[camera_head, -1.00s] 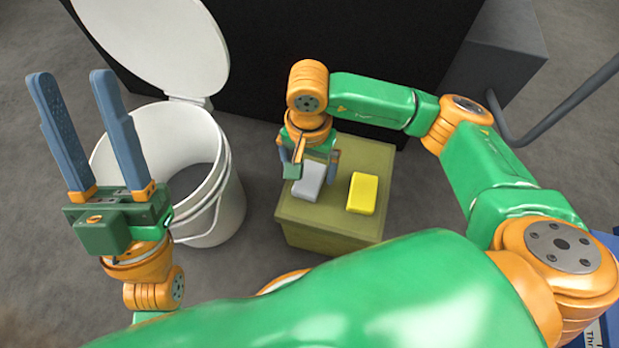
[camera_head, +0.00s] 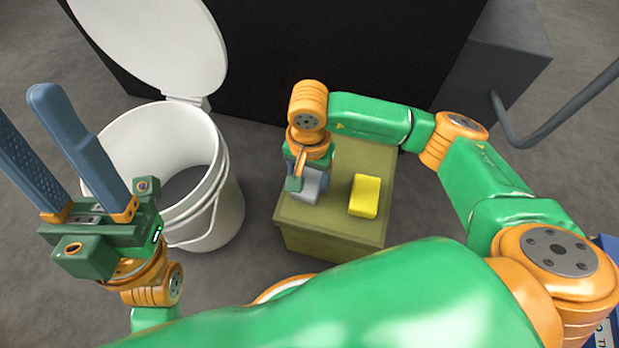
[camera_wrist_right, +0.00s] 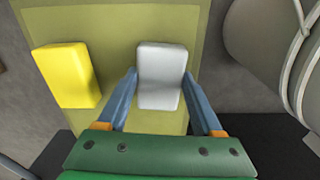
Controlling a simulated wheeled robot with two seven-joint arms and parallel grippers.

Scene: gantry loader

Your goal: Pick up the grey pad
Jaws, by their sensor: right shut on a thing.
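The grey pad (camera_head: 308,187) is on top of the olive-green box (camera_head: 342,225), partly hidden by my right gripper (camera_head: 306,178) in the head view. In the right wrist view the grey pad (camera_wrist_right: 161,72) is between the two blue fingers of my right gripper (camera_wrist_right: 160,84), which is shut on it. I cannot tell if the pad is lifted off the box. My left gripper (camera_head: 55,130) is raised at the left, with its fingers apart and nothing between them.
A yellow pad (camera_head: 364,196) lies on the box right of the grey pad. A white bucket (camera_head: 222,205) with its lid (camera_head: 160,45) up stands left of the box. A black panel (camera_head: 300,60) rises behind, with a grey block (camera_head: 500,60) at its right.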

